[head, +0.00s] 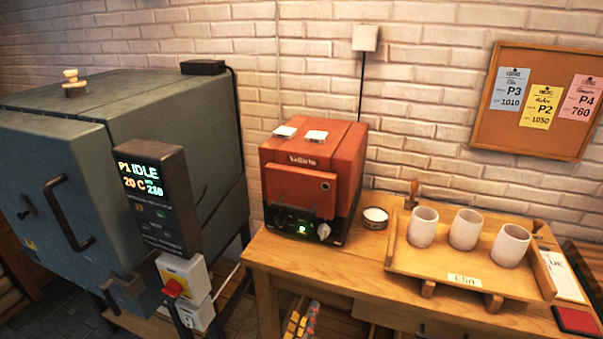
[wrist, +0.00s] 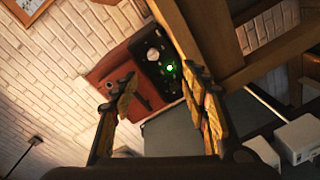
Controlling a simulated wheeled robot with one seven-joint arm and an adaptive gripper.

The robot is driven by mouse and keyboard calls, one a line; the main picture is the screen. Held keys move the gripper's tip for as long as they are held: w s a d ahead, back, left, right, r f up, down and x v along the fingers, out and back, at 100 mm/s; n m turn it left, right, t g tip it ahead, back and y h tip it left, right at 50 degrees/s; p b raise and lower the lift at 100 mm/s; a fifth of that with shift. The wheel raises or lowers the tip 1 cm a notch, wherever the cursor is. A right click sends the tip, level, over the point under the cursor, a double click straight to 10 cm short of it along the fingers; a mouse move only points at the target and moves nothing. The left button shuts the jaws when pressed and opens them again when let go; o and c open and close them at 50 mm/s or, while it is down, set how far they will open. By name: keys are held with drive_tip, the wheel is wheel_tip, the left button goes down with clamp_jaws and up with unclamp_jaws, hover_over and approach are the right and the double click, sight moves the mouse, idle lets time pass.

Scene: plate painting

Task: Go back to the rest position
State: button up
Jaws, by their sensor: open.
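My gripper (wrist: 162,88) shows in the wrist view with its two fingers apart and nothing between them. Beyond the fingers, in the wrist view, is the red kiln (wrist: 112,68) with its dark control panel and a green light, seen rotated. My gripper and arm do not show in the head view. There the small red kiln (head: 303,185) stands on the wooden table (head: 262,252) with its front door shut and a green light lit. Two small white pieces lie on its top.
A large grey-blue kiln (head: 60,170) with an IDLE display stands at the left. A wooden tray (head: 408,262) labelled Elin holds three white cups (head: 465,229) at the right. A small round tin (head: 375,217) sits between kiln and tray. A cork board (head: 490,125) hangs behind.

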drive_tip(key=s+d+f+g+p, duration=0.2)
drive_tip(key=s+d+g, duration=1.1)
drive_tip(key=s, duration=0.2)
wheel_tip(320, 180, up, 11)
drive_tip(key=s+a+m+y+p, duration=0.2)
drive_tip(key=m+y+p, duration=0.1)
drive_tip(key=m+y, duration=0.15)
drive_tip(key=w+d+r+m+t+p, duration=0.1)
drive_tip(key=d+r+m+t+p, duration=0.1)
drive_tip(key=d+r+m, duration=0.2)
drive_tip(key=d+r, duration=0.3)
drive_tip(key=r, duration=0.2)
drive_tip(key=shift+d, duration=0.2)
drive_tip(key=shift+m, duration=0.25)
